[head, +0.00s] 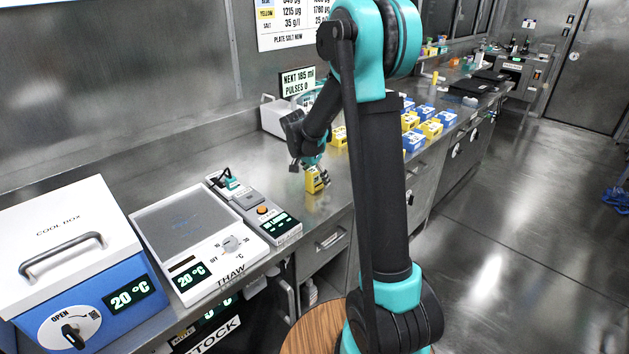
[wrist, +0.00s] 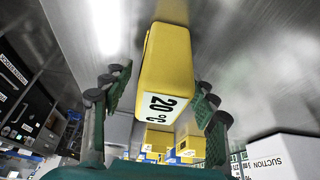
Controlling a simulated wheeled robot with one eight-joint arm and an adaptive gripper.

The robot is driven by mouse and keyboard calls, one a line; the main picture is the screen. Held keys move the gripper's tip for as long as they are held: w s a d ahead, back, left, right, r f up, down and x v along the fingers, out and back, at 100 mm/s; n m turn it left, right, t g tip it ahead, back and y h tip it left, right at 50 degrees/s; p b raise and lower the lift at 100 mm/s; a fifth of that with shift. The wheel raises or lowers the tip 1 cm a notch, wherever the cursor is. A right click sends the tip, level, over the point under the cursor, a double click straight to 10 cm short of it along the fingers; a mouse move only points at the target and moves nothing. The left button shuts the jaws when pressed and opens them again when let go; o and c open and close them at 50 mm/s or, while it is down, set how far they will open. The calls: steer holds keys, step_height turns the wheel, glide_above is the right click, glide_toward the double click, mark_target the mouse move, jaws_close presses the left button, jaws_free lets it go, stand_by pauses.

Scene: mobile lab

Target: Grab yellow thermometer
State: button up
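The yellow thermometer (head: 314,180) stands on the steel bench below my gripper (head: 308,164) in the head view. The fingers are spread, with a gap visible on each side of the thermometer. In the head view my gripper hides part of its top.
Several yellow and blue boxes (head: 411,121) stand further along the bench. Left of my gripper are a small device with a dark display (head: 284,225), a thaw plate (head: 181,221) and a cool box (head: 64,221). The bench's front edge is close to the thermometer.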

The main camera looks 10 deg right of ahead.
steer(key=c, duration=1.2)
steer(key=shift+c, duration=0.2)
steer(key=shift+r, duration=0.15)
